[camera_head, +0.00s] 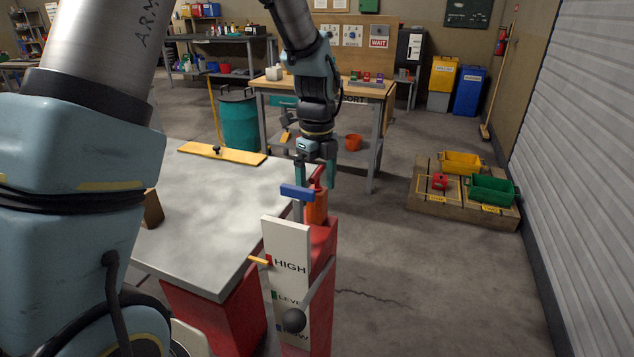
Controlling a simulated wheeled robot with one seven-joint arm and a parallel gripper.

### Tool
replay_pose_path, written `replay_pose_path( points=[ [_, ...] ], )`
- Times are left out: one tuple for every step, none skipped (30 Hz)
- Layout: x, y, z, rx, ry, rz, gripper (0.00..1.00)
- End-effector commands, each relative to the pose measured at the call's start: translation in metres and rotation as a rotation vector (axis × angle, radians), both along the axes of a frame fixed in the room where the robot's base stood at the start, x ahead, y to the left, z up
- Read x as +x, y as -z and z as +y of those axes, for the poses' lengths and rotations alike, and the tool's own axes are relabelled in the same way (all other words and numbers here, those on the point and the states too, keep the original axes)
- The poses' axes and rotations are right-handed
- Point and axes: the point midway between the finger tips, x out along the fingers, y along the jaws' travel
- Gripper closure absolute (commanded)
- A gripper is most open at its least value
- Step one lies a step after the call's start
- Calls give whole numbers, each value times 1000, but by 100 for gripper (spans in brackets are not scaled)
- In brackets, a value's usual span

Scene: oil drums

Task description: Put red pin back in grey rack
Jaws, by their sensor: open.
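My gripper (317,184) points down with its fingers apart, just above the red stand at the near edge of the metal-topped table. A red curved piece (317,176) shows between the fingers, above an orange-red cylinder (316,208). I cannot tell whether it is a loose pin or part of the stand, or whether the fingers touch it. A low grey rack (372,85) appears to sit on the wooden bench behind, right of my arm. Several small coloured pieces, red among them, stand at it, too small to tell apart.
The metal tabletop (215,205) is mostly clear. A pallet (462,208) at right holds a yellow crate, a green crate and a red can. The floor between is open.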

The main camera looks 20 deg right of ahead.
Motion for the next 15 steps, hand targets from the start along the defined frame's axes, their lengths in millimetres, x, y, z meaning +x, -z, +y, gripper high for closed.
replay_pose_path(
  points=[
    [0,0,0,0,0,0,2],
    [0,0,0,0,0,0,6],
    [0,0,0,0,0,0,10],
    [0,0,0,0,0,0,14],
    [0,0,0,0,0,0,17],
    [0,0,0,0,0,0,21],
    [0,0,0,0,0,0,25],
    [0,0,0,0,0,0,28],
    [0,0,0,0,0,0,33],
    [0,0,0,0,0,0,36],
    [0,0,0,0,0,0,39],
    [0,0,0,0,-1,0,44],
    [0,0,0,0,-1,0,47],
    [0,0,0,0,-1,0,51],
    [0,0,0,0,0,0,55]
  ],
)
